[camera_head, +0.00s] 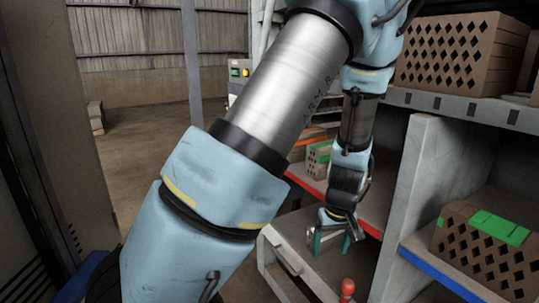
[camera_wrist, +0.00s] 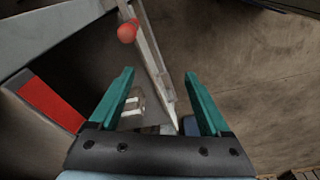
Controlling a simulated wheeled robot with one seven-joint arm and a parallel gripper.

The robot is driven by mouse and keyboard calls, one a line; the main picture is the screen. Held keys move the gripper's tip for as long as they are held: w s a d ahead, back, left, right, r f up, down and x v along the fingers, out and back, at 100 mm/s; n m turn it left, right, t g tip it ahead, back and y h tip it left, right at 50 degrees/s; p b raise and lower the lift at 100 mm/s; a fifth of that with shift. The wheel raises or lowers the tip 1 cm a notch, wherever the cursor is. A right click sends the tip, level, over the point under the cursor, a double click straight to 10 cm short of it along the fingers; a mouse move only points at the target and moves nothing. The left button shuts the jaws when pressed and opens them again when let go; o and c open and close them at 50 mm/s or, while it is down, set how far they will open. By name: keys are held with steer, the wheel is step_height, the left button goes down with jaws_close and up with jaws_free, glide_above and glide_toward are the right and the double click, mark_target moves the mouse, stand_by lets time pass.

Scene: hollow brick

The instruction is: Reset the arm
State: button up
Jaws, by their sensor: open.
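My gripper (camera_head: 335,240) hangs at the end of my light-blue arm in the middle of the head view, fingers pointing down in front of the shelving. In the wrist view its two teal fingers (camera_wrist: 160,80) are spread wide apart, with nothing held between them. A small pale object (camera_wrist: 134,106) shows below, beside the left finger; I cannot tell what it is. My large forearm covers much of the centre and lower left of the head view.
A hollow brown brick (camera_head: 455,58) sits on the upper right shelf. Another, with green patches (camera_head: 490,245), sits on the blue-edged shelf. A green-marked brick (camera_head: 318,158) lies on the red-edged shelf behind my gripper. A red knob (camera_head: 347,288) stands below. Open floor (camera_head: 150,150) lies left.

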steer(key=s+a+r+m, duration=0.1)
steer(key=a+r, duration=0.5)
steer(key=a, duration=0.5)
steer(key=s+a+r+m, duration=0.1)
steer(key=a+r, duration=0.5)
steer(key=a, duration=0.6)
steer(key=shift+s+r, duration=0.15)
steer(key=shift+s, duration=0.45)
